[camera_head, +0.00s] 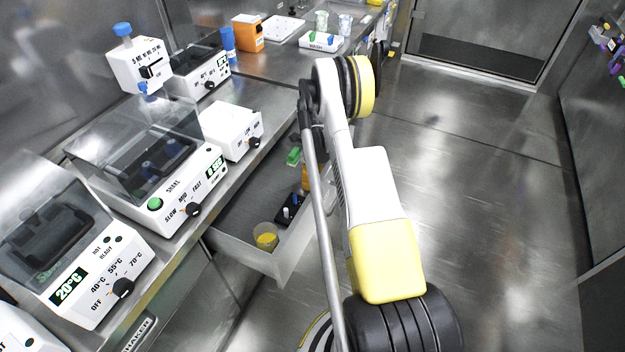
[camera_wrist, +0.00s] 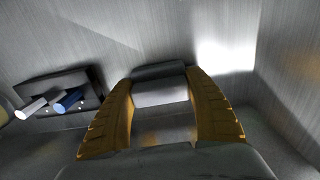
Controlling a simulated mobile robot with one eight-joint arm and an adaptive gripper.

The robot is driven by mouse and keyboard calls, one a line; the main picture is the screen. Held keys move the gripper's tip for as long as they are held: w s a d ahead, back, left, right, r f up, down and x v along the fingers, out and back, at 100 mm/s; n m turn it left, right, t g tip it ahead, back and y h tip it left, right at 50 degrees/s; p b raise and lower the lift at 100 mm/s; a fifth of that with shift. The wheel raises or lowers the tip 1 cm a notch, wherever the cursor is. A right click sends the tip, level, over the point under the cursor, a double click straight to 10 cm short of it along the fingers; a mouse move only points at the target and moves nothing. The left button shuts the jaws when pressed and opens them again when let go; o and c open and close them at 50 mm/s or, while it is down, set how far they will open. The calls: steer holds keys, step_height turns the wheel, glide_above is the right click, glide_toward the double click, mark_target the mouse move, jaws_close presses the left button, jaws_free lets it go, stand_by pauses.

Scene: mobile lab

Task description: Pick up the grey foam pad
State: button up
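The grey foam pad (camera_wrist: 160,93) is a small grey block in the middle of the wrist view, inside the drawer. My gripper (camera_wrist: 161,80) has its two yellow fingers on either side of the pad, and no gap shows between them and its sides. It looks shut on the pad; I cannot tell whether the pad is clear of the drawer floor.
The open drawer (camera_head: 243,249) holds a yellow-filled cup (camera_head: 265,236), a black holder (camera_head: 290,209) and a green item (camera_head: 294,156). The holder, with blue and white pieces, shows left of my gripper (camera_wrist: 62,94). Instruments line the bench above. The floor at right is clear.

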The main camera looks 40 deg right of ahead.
step_height(320, 180, up, 10)
steer(key=p, duration=0.4)
stand_by(0.3)
